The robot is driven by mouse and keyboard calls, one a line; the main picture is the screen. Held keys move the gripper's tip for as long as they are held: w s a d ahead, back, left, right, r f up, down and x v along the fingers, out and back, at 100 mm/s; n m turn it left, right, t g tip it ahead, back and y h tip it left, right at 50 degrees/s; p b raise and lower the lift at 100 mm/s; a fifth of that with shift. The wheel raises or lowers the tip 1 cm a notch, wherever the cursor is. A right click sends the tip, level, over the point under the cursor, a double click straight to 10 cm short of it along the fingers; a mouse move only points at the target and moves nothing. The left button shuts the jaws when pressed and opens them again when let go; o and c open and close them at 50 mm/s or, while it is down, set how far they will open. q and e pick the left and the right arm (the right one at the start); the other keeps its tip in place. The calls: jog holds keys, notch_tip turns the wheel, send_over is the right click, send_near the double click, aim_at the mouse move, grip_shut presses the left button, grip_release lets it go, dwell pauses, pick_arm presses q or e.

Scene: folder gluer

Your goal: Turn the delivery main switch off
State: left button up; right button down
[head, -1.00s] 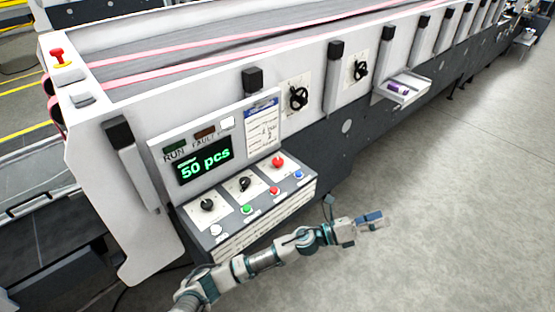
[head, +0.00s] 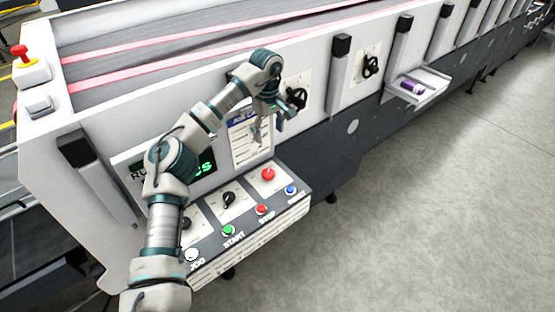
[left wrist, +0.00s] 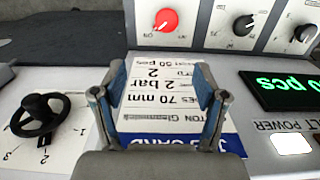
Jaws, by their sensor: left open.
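A red rotary knob (head: 268,174) sits on a white plate at the right of the sloped control panel. In the left wrist view the red knob (left wrist: 166,20) is at the top, with ON legible below left of it. A white mark on it seems to slant toward ON. My left gripper (head: 270,128) is open and empty, above the knob in front of the job card. In the left wrist view its fingertips (left wrist: 158,85) are spread over the card, apart from the knob. My right gripper is not in view.
A black rotary handle (head: 297,98) is close right of my gripper. A black selector (head: 229,200) and green, red and blue buttons are near the knob. A small tray (head: 432,88) juts out farther right. The floor at right is clear.

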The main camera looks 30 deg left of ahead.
aim_at(269, 173)
pick_arm(q)
jog(key=f, duration=0.5)
jog(key=s+f, duration=0.1)
jog(key=f, duration=0.8)
jog(key=shift+s+a+f+b, duration=0.15)
jog(key=shift+s+f+b, duration=0.2)
jog(key=shift+f+b, duration=0.05)
jog(key=shift+w+f, duration=0.1)
jog(key=shift+f, duration=0.6)
jog(key=shift+d+f, duration=0.1)
jog(key=shift+d, duration=0.25)
jog(key=shift+a, duration=0.15)
jog(key=c, duration=1.2)
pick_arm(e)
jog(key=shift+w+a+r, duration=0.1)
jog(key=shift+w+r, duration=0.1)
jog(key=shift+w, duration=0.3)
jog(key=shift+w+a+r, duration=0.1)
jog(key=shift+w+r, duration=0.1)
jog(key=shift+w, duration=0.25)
